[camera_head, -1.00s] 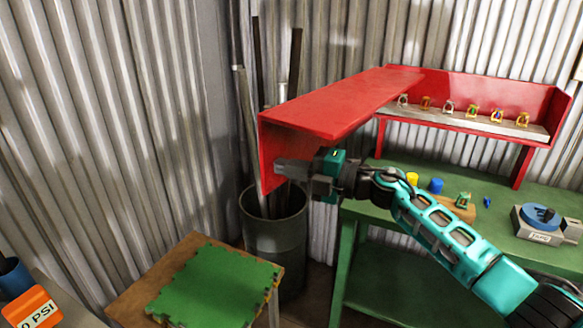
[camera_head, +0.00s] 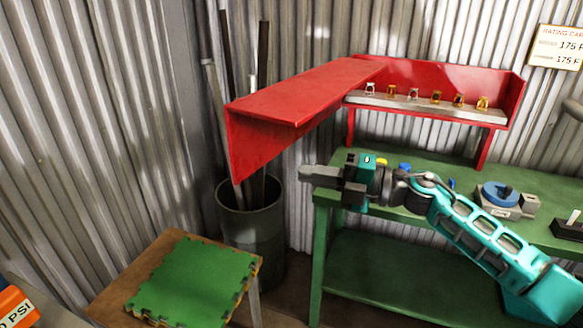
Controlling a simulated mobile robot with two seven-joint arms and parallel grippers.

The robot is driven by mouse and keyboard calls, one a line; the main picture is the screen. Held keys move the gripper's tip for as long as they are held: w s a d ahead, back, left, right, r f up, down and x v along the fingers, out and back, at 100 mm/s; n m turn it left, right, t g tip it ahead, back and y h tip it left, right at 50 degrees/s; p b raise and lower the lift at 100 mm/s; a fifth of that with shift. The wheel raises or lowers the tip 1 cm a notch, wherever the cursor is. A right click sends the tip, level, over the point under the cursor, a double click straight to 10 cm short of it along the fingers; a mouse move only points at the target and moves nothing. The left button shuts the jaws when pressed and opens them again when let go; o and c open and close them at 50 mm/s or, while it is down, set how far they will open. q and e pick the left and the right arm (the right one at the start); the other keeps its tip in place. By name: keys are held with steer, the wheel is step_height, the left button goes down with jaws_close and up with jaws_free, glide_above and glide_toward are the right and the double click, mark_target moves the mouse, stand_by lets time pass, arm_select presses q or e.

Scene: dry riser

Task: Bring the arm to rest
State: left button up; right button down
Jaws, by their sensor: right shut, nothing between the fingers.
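My right gripper (camera_head: 306,173) is shut and empty. It points left in the air near the left end of the green workbench (camera_head: 400,265), to the right of the grey bin and below the red shelf's overhang. My teal right arm comes in from the lower right and passes in front of the bench. My left gripper is not in view.
A red shelf (camera_head: 305,95) with several small clamps (camera_head: 413,94) stands over the bench. A grey bin (camera_head: 255,235) holds upright rods. A wooden table with green foam mats (camera_head: 195,280) stands lower left. A blue-topped device (camera_head: 498,193) sits on the bench.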

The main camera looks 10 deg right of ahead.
steer(key=s+d+f+m+t+h, duration=0.2)
steer(key=s+d+f+m+h, duration=0.2)
steer(key=s+f+m+h, duration=0.3)
steer(key=s+d+f+m+t+h, duration=0.1)
steer(key=s+d+f+m+h, duration=0.2)
steer(key=s+f+m, duration=1.4)
step_height(320, 180, down, 6)
steer(key=m+h, duration=0.4)
steer(key=shift+s+d+f+m+t+h, duration=0.15)
steer(key=shift+s+d+m+t+h, duration=0.15)
steer(key=shift+d+m+t, duration=0.1)
